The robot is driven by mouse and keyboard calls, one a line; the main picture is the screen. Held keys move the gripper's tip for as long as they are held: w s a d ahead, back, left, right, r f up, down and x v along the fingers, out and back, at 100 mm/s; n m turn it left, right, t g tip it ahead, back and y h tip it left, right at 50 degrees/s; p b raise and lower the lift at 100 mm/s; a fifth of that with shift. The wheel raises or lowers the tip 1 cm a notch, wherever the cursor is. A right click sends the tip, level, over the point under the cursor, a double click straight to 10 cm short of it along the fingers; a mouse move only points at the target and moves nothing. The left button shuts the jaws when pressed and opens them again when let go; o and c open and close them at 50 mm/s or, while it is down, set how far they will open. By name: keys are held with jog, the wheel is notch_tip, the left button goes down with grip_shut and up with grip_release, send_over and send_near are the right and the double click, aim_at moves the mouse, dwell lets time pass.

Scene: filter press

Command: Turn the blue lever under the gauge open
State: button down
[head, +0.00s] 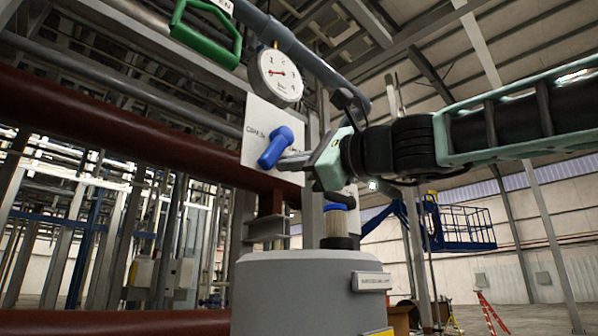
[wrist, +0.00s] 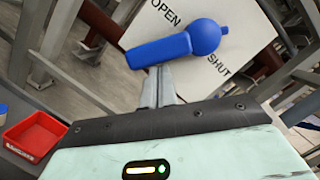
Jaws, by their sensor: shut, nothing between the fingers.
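The blue lever (head: 275,148) is mounted on a white plate (head: 257,118) below the round gauge (head: 275,76). In the head view its handle slants down and left from its round hub. In the wrist view the blue lever (wrist: 175,46) has its hub at right and its handle reaching left, just under the word OPEN; SHUT is printed below the hub. My gripper (head: 283,164) is shut and empty, its fingertips right at the handle's lower side. In the wrist view my gripper (wrist: 160,72) points at the handle's underside; whether they touch is unclear.
A green handle (head: 206,32) hangs on a pipe above left of the gauge. A big red-brown pipe (head: 110,110) runs behind the plate. A grey vessel (head: 300,290) stands below. A red bin (wrist: 36,138) is at the wrist view's lower left.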

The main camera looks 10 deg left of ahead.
jog(key=shift+s+a+m, duration=0.25)
jog(key=shift+s+m, duration=0.05)
jog(key=shift+s, duration=0.1)
jog(key=shift+s+a+r, duration=0.1)
dwell(0.5)
